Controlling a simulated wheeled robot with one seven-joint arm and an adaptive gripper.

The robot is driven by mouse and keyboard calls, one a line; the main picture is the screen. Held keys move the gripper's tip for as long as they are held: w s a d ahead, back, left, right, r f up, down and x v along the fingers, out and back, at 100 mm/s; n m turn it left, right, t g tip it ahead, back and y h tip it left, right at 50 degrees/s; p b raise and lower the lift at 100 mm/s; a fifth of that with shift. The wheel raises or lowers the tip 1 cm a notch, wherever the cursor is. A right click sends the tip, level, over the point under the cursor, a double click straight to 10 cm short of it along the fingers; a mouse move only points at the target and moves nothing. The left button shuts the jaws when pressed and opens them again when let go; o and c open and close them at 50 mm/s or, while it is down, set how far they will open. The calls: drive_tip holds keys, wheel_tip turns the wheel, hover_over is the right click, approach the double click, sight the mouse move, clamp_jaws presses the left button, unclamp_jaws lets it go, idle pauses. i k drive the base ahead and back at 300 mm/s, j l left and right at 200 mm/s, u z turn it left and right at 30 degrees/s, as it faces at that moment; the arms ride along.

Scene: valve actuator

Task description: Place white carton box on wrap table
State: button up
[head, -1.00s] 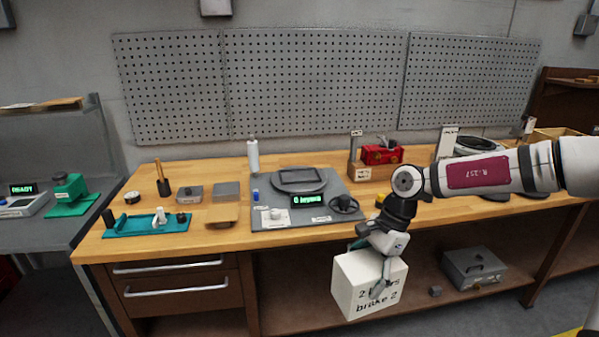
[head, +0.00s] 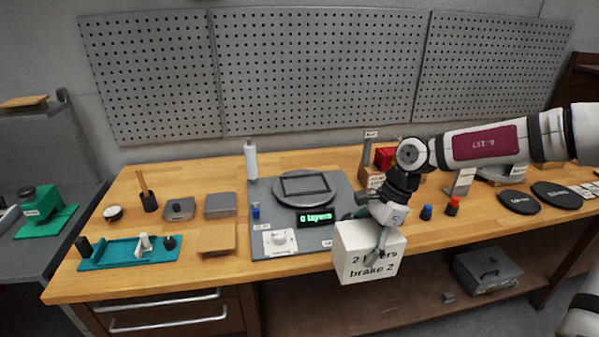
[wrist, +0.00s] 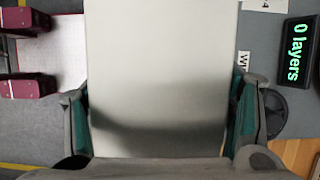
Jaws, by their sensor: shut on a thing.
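My gripper (head: 376,232) is shut on the white carton box (head: 360,257), which has black print reading roughly "2 layers brake 2". The box is held in front of the bench's front edge, at about the height of the top. In the wrist view the box (wrist: 158,80) fills the middle, with a finger on each side. The wrap table is a grey plate with a round dark turntable (head: 325,200) carrying a square frame. It stands on the bench, behind and left of the box. A display reading "0 layers" (head: 314,217) sits at its front. The box and gripper hide the plate's front right part.
Black discs (head: 519,202) and blue and red-topped pegs (head: 452,206) are on the right. A grey pegboard stands behind.

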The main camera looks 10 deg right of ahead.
sight(305, 185)
drive_tip(key=i, duration=1)
